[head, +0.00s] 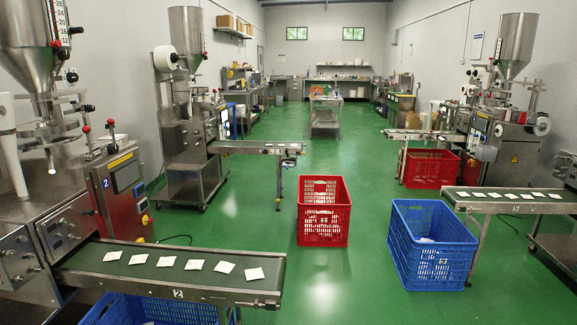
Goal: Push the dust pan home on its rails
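I cannot make out a dust pan or its rails in the head view. The nearest packing machine (125,185) stands at the left, with a steel hopper on top and a control panel on its red side. A second packing machine (196,135) stands behind it, and another packing machine (500,140) stands at the right. The lower parts of these machines are partly hidden by conveyors and crates. Neither of my grippers is in view.
A conveyor (170,285) with white teabags juts out at front left, above a blue crate (105,312). A red crate (323,232) stands mid-floor, with a blue crate (432,275) to its right. Green floor (330,185) is clear behind the red crate.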

